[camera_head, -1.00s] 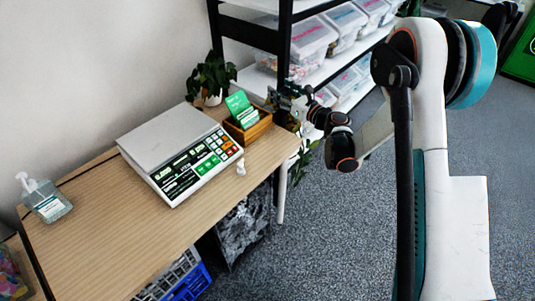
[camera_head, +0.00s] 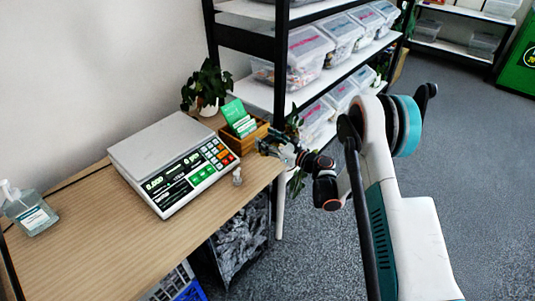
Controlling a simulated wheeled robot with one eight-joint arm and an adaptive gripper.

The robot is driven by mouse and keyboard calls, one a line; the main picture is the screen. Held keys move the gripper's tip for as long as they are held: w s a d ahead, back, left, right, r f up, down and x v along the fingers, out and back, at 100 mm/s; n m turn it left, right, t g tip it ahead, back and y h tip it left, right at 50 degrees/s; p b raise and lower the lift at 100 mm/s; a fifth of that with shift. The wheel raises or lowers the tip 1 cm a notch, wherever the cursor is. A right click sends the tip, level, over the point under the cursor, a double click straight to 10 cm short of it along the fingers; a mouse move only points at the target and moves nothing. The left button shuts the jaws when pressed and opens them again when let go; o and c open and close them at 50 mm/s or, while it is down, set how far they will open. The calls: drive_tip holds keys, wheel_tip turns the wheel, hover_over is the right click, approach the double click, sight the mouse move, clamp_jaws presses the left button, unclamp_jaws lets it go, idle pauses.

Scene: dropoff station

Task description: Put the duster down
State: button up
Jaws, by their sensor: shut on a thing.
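My gripper (camera_head: 268,149) is small in the head view, at the right end of the wooden table (camera_head: 110,238), beside the wooden card box. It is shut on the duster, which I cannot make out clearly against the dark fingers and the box. Whether the duster touches the table top cannot be told. My arm reaches in from the right.
The card box (camera_head: 252,133) with green cards, a potted plant (camera_head: 207,86) and a scale (camera_head: 172,160) stand on the table. A small white item (camera_head: 237,176) is near the front edge. A sanitizer bottle (camera_head: 29,212) is at left. Shelves with bins (camera_head: 305,55) stand behind.

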drive_tip(key=shift+f+b, duration=0.8)
drive_tip(key=shift+f, duration=1.6)
drive_tip(key=shift+f, duration=0.1)
drive_tip(key=o, duration=1)
drive_tip(key=shift+o, duration=0.2)
